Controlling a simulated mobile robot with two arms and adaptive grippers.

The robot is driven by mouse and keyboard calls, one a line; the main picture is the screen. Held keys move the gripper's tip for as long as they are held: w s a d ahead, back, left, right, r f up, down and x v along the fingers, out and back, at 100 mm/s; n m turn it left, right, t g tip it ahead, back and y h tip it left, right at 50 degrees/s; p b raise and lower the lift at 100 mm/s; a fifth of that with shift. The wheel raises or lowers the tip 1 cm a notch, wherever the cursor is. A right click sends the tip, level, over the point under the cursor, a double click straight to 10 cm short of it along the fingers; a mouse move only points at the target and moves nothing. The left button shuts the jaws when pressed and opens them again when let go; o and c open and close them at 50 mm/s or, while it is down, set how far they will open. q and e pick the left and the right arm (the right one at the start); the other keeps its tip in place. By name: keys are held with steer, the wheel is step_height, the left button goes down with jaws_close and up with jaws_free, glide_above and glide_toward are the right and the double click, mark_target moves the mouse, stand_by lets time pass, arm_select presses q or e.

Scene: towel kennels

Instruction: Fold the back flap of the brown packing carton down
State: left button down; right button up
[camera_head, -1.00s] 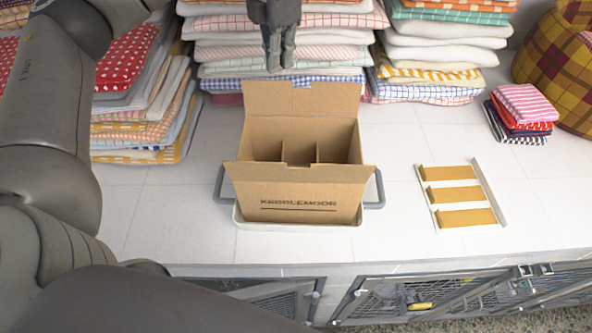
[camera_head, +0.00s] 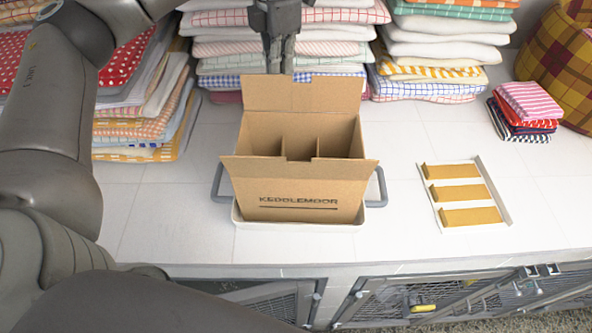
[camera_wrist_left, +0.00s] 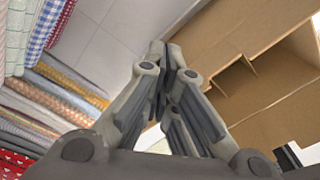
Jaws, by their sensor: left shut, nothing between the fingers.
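The brown packing carton (camera_head: 300,190) stands open on the counter, with dividers inside. Its back flap (camera_head: 303,93) stands up at the far side, and its front flap, printed KEBBLEMOOR, faces me. My left gripper (camera_head: 279,70) is shut and empty, pointing down at the top edge of the back flap from behind. The flap hides its very tips, and I cannot tell whether they touch it. In the left wrist view the shut fingers (camera_wrist_left: 167,62) are beside the carton (camera_wrist_left: 240,40). My right gripper is not in view.
The carton sits in a pale tray with grey handles (camera_head: 378,188). Folded towel stacks (camera_head: 430,50) stand close behind. A rack with yellow strips (camera_head: 462,195) lies to the right, near small folded cloths (camera_head: 525,110). The counter between is clear. Wire-door kennels (camera_head: 430,295) are below.

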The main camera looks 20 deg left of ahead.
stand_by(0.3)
arm_select(q)
steer(key=shift+s+d+f+b, duration=0.1)
steer(key=shift+s+d+b, duration=0.25)
steer(key=shift+s, duration=0.4)
steer(key=shift+s+d+r+b, duration=0.1)
steer(key=shift+s+d+b, duration=0.25)
steer(key=shift+s, duration=0.4)
steer(key=shift+s+d+f+b, duration=0.1)
steer(key=shift+s+d+b, duration=0.2)
steer(key=shift+s, duration=0.45)
steer(key=shift+s+d+b, duration=0.3)
steer(key=shift+s+d, duration=0.05)
steer(key=shift+s, duration=0.5)
steer(key=shift+s+d+b, duration=0.3)
steer(key=shift+s, duration=0.5)
steer(key=shift+f+b, duration=2.2)
steer(key=shift+f, duration=0.3)
steer(key=shift+r, duration=0.15)
